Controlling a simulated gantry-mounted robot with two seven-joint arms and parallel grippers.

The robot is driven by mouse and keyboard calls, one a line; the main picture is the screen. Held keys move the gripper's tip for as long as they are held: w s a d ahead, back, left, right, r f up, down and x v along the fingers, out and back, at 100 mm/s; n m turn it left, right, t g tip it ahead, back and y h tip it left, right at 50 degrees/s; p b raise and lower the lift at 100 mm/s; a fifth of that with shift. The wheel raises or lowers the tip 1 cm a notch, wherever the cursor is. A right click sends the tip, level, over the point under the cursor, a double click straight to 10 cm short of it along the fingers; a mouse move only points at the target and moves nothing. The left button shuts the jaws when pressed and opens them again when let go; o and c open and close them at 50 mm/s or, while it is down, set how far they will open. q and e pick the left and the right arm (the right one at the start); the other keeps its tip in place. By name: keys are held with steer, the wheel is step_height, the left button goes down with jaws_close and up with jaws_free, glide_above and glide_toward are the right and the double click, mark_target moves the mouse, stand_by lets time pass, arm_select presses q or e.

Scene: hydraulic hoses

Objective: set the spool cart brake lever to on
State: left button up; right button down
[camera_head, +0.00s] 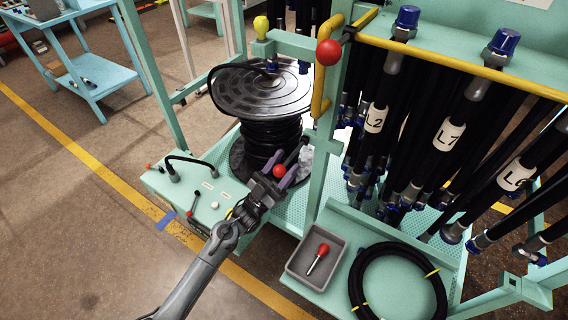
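The spool cart carries a black hose spool (262,92) with a ribbed round top. My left gripper (281,168) reaches in from below, in front of the spool. A red ball knob (279,171) shows between its two fingers, which stand apart. I cannot tell whether the fingers press on the knob. A dark bar shows beside the fingers; its link to the knob is unclear. The brake lever is not plainly marked, and its setting cannot be read. My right gripper is not in view.
A green panel (184,186) left of the gripper has small levers and a white button (215,205). Hanging hoses (375,120) crowd the right. A grey tray (300,262) and a coiled hose (357,283) lie below.

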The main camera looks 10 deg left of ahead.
arm_select(q)
steer(key=shift+o, duration=0.9)
steer(key=shift+s+r, duration=0.1)
steer(key=shift+s+a+f, duration=0.1)
steer(key=shift+a+f, duration=0.1)
steer(key=p+v, duration=0.1)
steer(key=v, duration=0.9)
steer(key=shift+f+h, duration=0.2)
steer(key=shift+h, duration=0.1)
